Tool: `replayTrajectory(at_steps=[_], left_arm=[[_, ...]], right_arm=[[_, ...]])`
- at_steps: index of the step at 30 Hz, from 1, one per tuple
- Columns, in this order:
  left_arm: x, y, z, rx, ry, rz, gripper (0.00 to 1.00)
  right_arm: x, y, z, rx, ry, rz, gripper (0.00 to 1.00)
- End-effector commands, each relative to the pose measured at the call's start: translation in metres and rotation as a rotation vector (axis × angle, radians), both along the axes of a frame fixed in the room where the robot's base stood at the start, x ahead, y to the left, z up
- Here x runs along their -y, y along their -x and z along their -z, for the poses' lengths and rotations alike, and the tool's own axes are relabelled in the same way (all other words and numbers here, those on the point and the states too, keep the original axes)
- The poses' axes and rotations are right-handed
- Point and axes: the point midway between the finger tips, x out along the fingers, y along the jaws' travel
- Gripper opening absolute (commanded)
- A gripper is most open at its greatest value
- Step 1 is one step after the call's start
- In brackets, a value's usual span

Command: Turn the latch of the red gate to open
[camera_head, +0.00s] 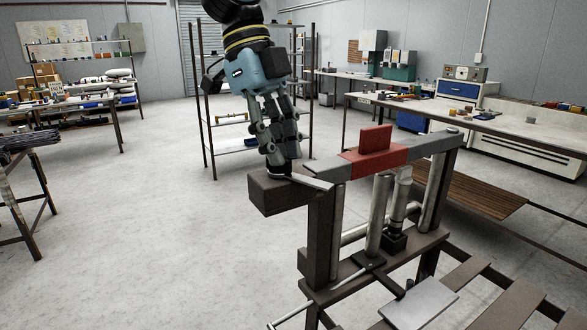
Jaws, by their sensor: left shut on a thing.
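The red gate (378,158) is a red block with an upright red plate, set in a grey bar across the top of a brown metal frame. A pale flat latch lever (312,182) lies by the left end of that bar, beside the brown post. My left gripper (280,169) comes down from the top onto the post's left arm and is shut on the latch's end. Its fingers hide the gripped part, so the exact contact is unclear. My right gripper is not in view.
The brown frame (319,235) holds several vertical metal cylinders (378,215) under the bar. A shelf rack (235,150) stands behind my left arm. A workbench (470,118) runs along the right.

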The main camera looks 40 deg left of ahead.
Motion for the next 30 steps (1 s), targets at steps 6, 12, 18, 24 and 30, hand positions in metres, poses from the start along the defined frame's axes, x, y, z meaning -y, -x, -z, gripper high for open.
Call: replayTrajectory(at_steps=[6, 12, 18, 24, 30], left_arm=[[0.000, 0.000, 0.002, 0.000, -0.001, 0.086, 0.00], [0.000, 0.000, 0.000, 0.000, 0.001, 0.101, 0.00], [0.000, 0.000, 0.001, 0.000, 0.000, 0.108, 0.00], [0.000, -0.001, 0.002, 0.001, -0.002, 0.206, 0.00], [0.000, 0.000, 0.001, 0.000, 0.000, 0.275, 0.00]], right_arm=[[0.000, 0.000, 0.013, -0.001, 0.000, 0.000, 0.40], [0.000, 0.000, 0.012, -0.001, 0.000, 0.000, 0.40], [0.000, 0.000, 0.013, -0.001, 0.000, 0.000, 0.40], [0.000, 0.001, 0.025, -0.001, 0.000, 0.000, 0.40], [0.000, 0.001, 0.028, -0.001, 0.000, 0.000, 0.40]])
